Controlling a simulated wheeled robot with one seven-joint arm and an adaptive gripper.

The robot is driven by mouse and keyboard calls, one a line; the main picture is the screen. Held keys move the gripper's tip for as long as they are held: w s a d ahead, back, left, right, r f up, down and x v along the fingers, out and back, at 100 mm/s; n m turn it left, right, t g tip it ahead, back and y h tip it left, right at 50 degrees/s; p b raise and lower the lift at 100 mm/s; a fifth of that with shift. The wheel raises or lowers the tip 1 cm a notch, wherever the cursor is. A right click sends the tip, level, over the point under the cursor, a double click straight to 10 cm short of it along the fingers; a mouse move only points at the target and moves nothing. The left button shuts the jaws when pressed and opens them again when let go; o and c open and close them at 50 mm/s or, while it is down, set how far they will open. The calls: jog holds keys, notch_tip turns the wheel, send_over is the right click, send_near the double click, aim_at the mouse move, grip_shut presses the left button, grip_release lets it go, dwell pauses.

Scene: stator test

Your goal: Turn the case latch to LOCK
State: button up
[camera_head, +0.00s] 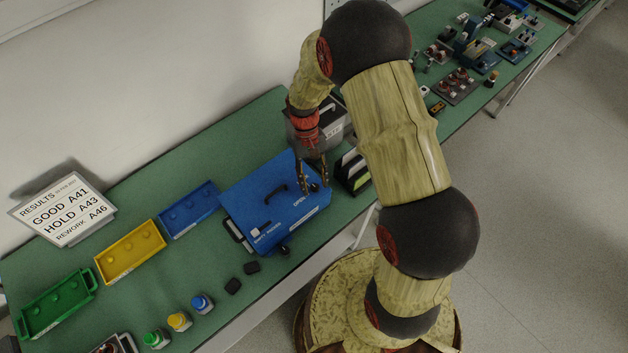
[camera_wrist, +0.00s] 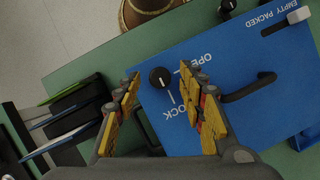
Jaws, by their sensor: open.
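The blue case (camera_head: 255,210) lies on the green bench. Its black round latch knob (camera_wrist: 160,77) sits by the printed words OPEN and LOCK in the wrist view. The knob has a small white mark; I cannot tell surely which word it points to. My gripper (camera_wrist: 160,72) is open, with the knob showing between its two yellow-padded fingers. I cannot tell whether the fingertips are level with the knob or above it. In the head view, my gripper (camera_head: 315,183) points down over the right end of the case, and its fingers partly hide the knob.
A black rack with upright plates (camera_head: 352,170) stands close to the right, and a grey box (camera_head: 333,130) behind. Blue (camera_head: 188,209) and yellow (camera_head: 131,252) trays are left.

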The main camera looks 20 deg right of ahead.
jog(key=v, duration=1.2)
dwell(0.4)
jog(key=s+r+t+b, duration=0.5)
jog(key=s+r, duration=0.1)
jog(key=s, duration=0.3)
jog(key=s+r+n+t+b, duration=0.1)
jog(key=s+r+t+b, duration=0.4)
jog(key=s+r, duration=0.2)
jog(key=shift+s+a+b, duration=0.35)
jog(key=shift+s+a, duration=0.05)
jog(key=shift+s, duration=1)
jog(key=shift+c, duration=0.2)
dwell(0.5)
